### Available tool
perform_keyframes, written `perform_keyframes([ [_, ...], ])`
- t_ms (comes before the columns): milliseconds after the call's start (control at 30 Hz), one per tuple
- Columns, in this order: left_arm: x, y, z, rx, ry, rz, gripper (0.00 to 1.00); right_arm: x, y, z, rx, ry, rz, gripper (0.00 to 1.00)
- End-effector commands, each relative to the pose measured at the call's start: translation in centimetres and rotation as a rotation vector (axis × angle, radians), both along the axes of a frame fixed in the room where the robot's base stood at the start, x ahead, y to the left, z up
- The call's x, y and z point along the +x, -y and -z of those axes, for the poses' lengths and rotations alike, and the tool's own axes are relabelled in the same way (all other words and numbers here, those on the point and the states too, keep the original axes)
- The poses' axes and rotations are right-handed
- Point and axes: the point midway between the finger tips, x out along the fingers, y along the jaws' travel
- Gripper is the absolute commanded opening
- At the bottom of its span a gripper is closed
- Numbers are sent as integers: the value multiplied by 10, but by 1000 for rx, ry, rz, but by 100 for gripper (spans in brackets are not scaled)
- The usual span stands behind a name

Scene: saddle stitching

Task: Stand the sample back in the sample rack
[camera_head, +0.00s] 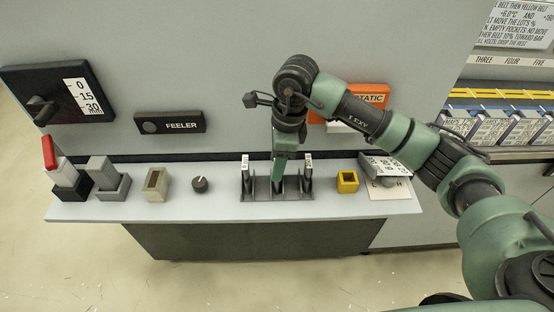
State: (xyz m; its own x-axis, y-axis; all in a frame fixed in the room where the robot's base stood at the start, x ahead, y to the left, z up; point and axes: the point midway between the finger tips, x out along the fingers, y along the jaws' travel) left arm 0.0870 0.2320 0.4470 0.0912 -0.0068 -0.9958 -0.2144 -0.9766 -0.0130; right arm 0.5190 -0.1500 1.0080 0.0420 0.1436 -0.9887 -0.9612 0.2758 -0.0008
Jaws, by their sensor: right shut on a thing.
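The sample rack (262,193) is a dark grey slotted holder on the light shelf, in the middle of the head view. A dark upright sample with a white label (245,170) stands at its left side, and a similar one (308,172) stands at its right side. My right gripper (279,165) points down over the middle of the rack, between these two samples. It is shut on a sample, which is mostly hidden by the green fingers, so I cannot tell how far it sits in the slot. My left gripper is not in view.
Left of the rack are a dark knob (200,184), a beige open block (156,184) and grey blocks, one with a red top (49,152). Right are a yellow open block (347,181) and a grey wedge on a card (392,193). A FEELER panel (170,123) is on the wall behind.

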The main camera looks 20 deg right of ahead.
Motion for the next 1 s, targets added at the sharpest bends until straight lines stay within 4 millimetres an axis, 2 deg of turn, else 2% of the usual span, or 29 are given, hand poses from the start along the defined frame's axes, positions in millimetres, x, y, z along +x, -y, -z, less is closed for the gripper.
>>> perform_keyframes([
  [200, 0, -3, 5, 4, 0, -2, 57, 0, 0, 4, 0, 0, 0, 5],
  [233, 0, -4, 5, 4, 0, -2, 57, 0, 0, 4, 0, 0, 0, 48],
  [300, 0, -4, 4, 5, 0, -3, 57, 0, 0, 3, 0, 0, 0, 67],
  [600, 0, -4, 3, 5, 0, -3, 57, 0, 0, 2, 0, 0, 0, 67],
  [733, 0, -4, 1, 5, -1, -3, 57, 0, 0, -4, 1, 1, 0, 67],
  [867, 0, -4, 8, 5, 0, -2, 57, 1, 3, -24, 1, 7, 1, 67],
  [1000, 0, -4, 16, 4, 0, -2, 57, -1, 8, -54, 1, 7, 1, 67],
])
